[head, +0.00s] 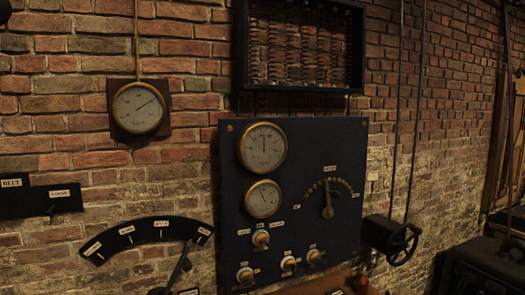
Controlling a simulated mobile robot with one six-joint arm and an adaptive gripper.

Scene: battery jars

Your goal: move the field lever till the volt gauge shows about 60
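A dark panel (230,205) on the brick wall carries two brass-rimmed round gauges. The upper, larger gauge (263,147) has its needle pointing about straight up. The lower gauge (262,199) has its needle tilted up and to the left. Their lettering is too small to read, so I cannot tell which is the volt gauge. A brass lever (328,205) on the panel's right stands nearly upright below an arc of brass contacts (342,184). It may be the field lever, but its label is unreadable. My gripper is not in view.
Several small switches (261,239) sit low on the panel. Another gauge (139,107) hangs at upper left. A labelled arc plate (148,233) with a dark lever (180,264) is at lower left.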

